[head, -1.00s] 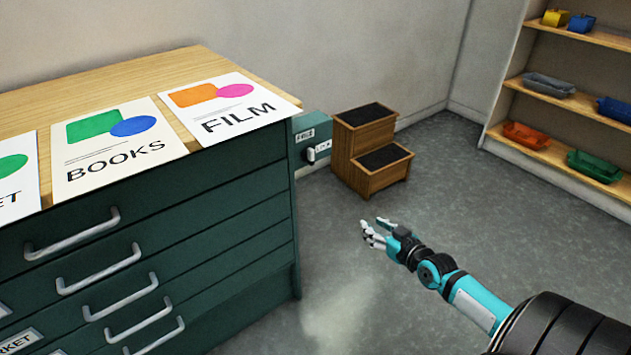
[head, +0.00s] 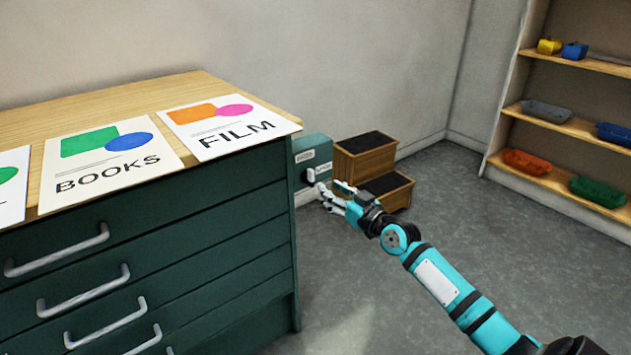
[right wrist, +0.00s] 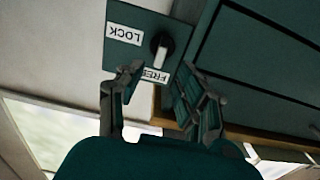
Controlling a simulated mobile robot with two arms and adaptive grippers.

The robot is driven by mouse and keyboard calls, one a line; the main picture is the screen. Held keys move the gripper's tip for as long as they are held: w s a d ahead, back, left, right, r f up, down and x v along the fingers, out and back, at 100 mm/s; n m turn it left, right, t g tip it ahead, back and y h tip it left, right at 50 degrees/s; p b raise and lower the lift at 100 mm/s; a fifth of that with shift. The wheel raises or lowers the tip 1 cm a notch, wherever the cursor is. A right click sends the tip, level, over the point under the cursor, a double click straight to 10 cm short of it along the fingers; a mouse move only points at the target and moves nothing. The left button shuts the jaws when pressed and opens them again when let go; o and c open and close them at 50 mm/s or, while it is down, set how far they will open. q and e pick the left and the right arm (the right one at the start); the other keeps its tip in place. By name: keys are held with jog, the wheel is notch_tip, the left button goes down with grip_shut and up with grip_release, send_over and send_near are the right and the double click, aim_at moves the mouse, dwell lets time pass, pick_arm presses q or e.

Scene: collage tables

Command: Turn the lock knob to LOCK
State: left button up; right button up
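The lock knob (head: 311,175) is a small white lever on a dark green box (head: 325,149) at the right end of the cabinet. In the right wrist view the knob (right wrist: 161,46) sits between a LOCK label (right wrist: 124,33) and a FREE label (right wrist: 155,75), its white end toward FREE. My right gripper (head: 328,187) is just in front of the box. In the right wrist view its fingers (right wrist: 160,88) are spread apart, with the knob beyond the gap and not gripped. My left gripper is in neither view.
A green drawer cabinet (head: 150,245) with posters on top fills the left. A wooden step stool (head: 366,158) stands close behind my right gripper. Shelves with bins (head: 560,128) are at the far right. The grey floor (head: 470,240) between is clear.

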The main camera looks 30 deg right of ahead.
aim_at(313, 178)
jog(key=w+b, duration=0.1)
jog(key=w, duration=0.4)
jog(key=shift+a, duration=0.2)
jog(key=shift+w, duration=0.5)
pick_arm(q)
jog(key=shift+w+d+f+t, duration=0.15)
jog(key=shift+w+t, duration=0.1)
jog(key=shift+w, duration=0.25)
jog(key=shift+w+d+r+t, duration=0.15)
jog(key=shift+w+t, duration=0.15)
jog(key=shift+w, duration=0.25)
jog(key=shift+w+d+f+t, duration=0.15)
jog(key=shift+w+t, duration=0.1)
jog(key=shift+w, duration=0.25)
pick_arm(e)
jog(key=shift+w+a, duration=0.1)
jog(key=shift+w, duration=0.45)
grip_shut()
